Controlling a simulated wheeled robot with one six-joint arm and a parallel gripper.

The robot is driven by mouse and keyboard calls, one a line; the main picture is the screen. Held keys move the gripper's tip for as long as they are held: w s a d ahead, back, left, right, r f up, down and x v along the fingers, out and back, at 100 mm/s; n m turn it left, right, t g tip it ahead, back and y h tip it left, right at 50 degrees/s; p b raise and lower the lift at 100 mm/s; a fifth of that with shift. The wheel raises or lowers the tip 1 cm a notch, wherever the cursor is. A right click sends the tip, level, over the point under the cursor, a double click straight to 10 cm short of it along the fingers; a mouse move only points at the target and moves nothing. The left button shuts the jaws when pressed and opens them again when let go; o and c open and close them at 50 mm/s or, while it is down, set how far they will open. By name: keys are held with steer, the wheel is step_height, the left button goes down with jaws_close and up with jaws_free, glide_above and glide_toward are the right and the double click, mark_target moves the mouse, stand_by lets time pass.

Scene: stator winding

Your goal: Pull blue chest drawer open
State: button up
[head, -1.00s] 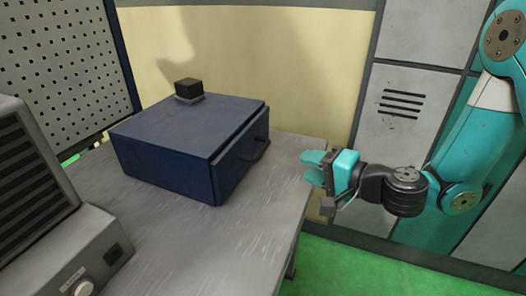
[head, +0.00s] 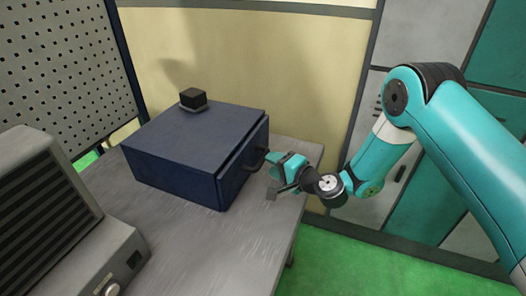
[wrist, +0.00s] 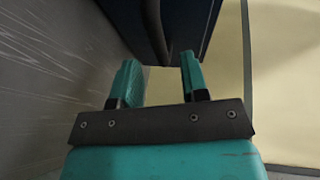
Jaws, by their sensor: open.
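The blue chest (head: 190,155) stands on the grey table, its drawer front (head: 243,160) facing right. The drawer looks shut or nearly shut. Its dark handle (head: 257,157) sticks out from the front. My gripper (head: 270,162) is at the handle in the head view. In the wrist view my gripper (wrist: 158,80) is open, with its two teal fingers apart. The dark handle (wrist: 155,30) shows ahead, between the lines of the fingers and nearer the left one. I cannot tell whether a finger touches it.
A small black block (head: 192,97) sits on top of the chest. A grey slatted machine (head: 50,215) stands at the front left of the table (head: 215,245). A yellow wall panel (head: 300,60) is behind. Green floor lies right of the table's edge.

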mark_target(262, 157)
steer(key=shift+p+x, duration=0.55)
steer(key=shift+x, duration=2)
jaws_close()
